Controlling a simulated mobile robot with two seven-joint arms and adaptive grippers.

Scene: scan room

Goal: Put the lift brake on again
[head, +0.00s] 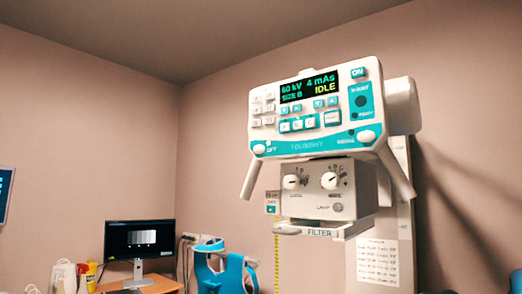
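The X-ray tube head's control panel (315,112) hangs on the right of the head view. At its lower left corner is a round white knob (259,149) beside a small label that seems to read LIFT. I cannot tell from here whether this brake is on or off. A similar white knob (367,136) sits at the lower right corner, its label too small to read. The display (309,87) reads 60 kV, 4 mAs, SIZE B, IDLE. Neither of my grippers is in view.
Two white handles (251,179) (397,173) slant down from the panel. Below it is a box (328,190) with two dials and a FILTER tray (320,231). A monitor (139,240) stands on a desk (160,284) at lower left, near a blue object (222,266).

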